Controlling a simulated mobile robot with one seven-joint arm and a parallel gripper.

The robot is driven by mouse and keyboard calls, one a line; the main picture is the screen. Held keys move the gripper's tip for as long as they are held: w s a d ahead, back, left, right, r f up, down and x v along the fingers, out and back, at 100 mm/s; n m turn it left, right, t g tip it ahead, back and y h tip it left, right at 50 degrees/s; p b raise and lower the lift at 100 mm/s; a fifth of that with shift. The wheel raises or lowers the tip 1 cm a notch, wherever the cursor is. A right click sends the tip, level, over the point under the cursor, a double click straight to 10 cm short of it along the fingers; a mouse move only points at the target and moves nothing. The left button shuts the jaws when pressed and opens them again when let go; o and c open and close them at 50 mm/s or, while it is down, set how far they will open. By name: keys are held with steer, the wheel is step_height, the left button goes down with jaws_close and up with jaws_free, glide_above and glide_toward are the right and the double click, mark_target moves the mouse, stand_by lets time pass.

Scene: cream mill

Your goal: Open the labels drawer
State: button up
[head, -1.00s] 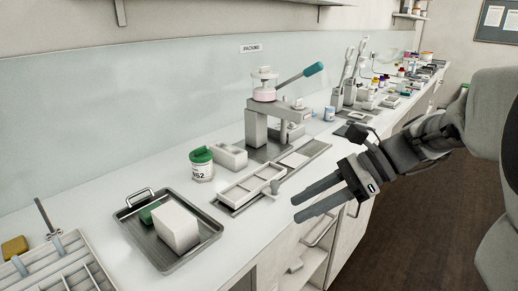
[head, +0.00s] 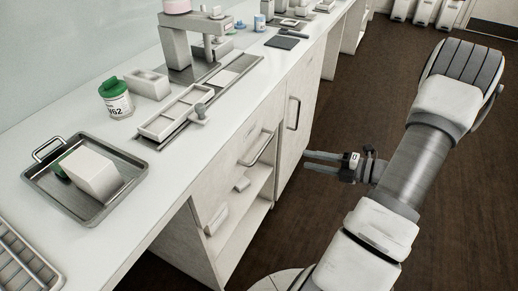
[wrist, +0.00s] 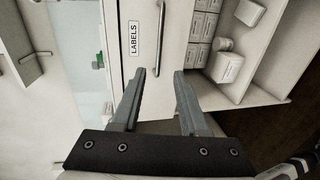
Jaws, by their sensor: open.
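The labels drawer (wrist: 143,75) shows in the wrist view, with a LABELS plate (wrist: 134,38) and a bar handle (wrist: 161,45) on its pale front. In the head view its front lies under the counter edge, with the handle (head: 259,149) above the open shelves; it looks shut. My gripper (head: 306,161) is open and empty out in front of the cabinet, to the right of the handle. In the wrist view my gripper (wrist: 160,73) points toward the drawer front, its fingertips either side of the handle's line. I see no contact with the handle.
Open shelves with boxes (wrist: 229,67) lie beside the drawer. A cabinet door with an upright handle (head: 293,113) stands to its right. The counter holds a tray (head: 42,187), a green-lidded jar (head: 117,98) and a press (head: 178,52). The dark floor (head: 330,115) is clear.

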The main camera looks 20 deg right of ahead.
mark_target(261, 150)
steer(key=b+x, duration=0.3)
steer(key=x, duration=1.3)
steer(key=shift+w+a+r, duration=0.1)
steer(key=shift+w+a, duration=0.1)
steer(key=shift+w, duration=0.05)
jaws_close()
stand_by(0.7)
